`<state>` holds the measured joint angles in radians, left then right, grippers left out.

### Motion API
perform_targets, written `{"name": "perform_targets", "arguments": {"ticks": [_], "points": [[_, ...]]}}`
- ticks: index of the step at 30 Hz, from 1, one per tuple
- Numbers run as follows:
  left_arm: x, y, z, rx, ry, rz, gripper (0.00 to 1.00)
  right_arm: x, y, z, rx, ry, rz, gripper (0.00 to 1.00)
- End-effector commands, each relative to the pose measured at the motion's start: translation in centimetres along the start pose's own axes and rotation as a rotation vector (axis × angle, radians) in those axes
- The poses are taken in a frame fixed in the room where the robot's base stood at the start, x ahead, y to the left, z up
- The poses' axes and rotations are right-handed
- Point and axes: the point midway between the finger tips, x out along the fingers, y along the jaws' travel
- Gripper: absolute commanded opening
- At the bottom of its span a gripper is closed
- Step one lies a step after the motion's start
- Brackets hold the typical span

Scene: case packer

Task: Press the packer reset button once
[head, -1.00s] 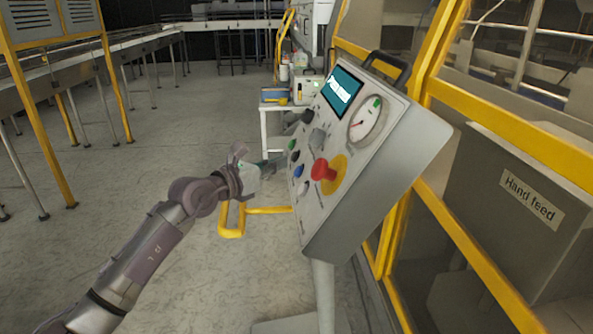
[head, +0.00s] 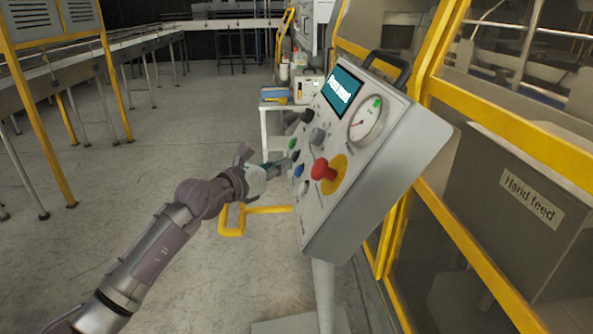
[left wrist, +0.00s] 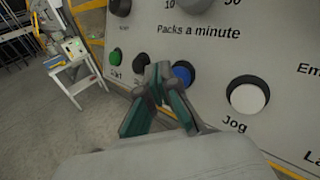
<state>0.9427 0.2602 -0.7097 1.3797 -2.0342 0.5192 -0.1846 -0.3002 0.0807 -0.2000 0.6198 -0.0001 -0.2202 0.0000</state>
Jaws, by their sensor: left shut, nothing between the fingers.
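The grey sloped control panel (head: 335,215) stands right of centre in the head view. Its blue button (head: 298,171) sits in a column of round buttons; it also shows in the left wrist view (left wrist: 183,75). Any label under it is hidden by my fingers. My left gripper (head: 287,165) is shut and empty, its tips at the panel face. My right gripper is not in view.
A red mushroom button on a yellow plate (head: 337,172) is right of the blue button. A white Jog button (left wrist: 247,96) is below it. Yellow machine framing (head: 500,112) is at the right; open floor is at the left.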

Motion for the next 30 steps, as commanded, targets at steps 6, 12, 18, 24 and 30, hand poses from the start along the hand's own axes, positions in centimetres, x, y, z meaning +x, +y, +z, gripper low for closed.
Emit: {"name": "perform_targets", "arguments": {"ticks": [6,12,18,24,30], "points": [[-0.01,0.02,0.01,0.0,0.0,0.0,0.0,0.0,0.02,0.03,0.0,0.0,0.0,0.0],[-0.01,0.02,0.01,0.0,0.0,0.0,0.0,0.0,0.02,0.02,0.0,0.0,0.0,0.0],[0.03,-0.02,-0.01,0.0,0.0,0.0,0.0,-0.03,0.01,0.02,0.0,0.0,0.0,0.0],[0.45,-0.37,-0.28,-0.001,0.0,0.0,0.0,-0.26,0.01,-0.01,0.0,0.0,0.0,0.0],[0.59,-0.45,-0.41,0.0,0.0,0.0,0.0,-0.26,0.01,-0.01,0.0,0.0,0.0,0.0]]}}
